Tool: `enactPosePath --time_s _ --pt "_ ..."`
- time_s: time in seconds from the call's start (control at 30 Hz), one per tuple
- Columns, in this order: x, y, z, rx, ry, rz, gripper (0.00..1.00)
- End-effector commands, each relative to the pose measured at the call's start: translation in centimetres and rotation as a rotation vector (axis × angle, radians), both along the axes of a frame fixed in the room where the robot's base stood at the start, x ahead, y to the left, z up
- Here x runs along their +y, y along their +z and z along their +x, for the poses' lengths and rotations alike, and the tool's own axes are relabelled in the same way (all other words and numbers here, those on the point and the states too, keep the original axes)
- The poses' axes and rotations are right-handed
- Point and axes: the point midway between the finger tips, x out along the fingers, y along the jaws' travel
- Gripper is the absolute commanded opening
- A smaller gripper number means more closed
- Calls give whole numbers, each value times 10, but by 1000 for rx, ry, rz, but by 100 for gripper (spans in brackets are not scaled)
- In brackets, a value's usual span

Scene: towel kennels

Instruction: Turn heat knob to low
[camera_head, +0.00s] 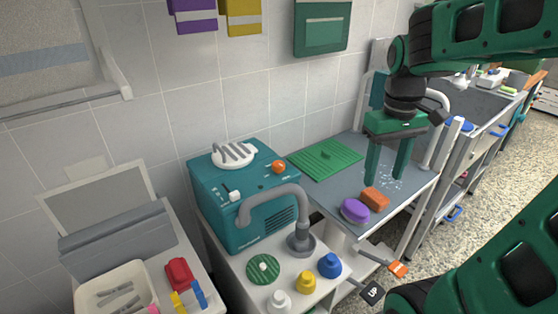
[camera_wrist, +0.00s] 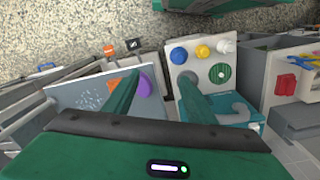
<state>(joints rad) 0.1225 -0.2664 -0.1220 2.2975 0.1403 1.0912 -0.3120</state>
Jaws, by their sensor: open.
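A teal box-shaped machine (camera_head: 245,235) stands at the centre left.
A purple oval (camera_head: 354,210), orange block (camera_head: 375,198) and green mat (camera_head: 325,159) are on the grey table.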

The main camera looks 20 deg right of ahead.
Motion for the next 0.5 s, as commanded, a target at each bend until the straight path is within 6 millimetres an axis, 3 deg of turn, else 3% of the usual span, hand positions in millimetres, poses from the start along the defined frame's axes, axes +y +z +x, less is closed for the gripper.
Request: enactPosePath --time_s 0.03,0.17,0.3,0.5 --pt "7 4 29 7 97 -4 51" --pt "33 11 95 15 361 -7 51" --pt "72 11 164 20 643 0 51" --pt "130 2 234 20 970 20 51"
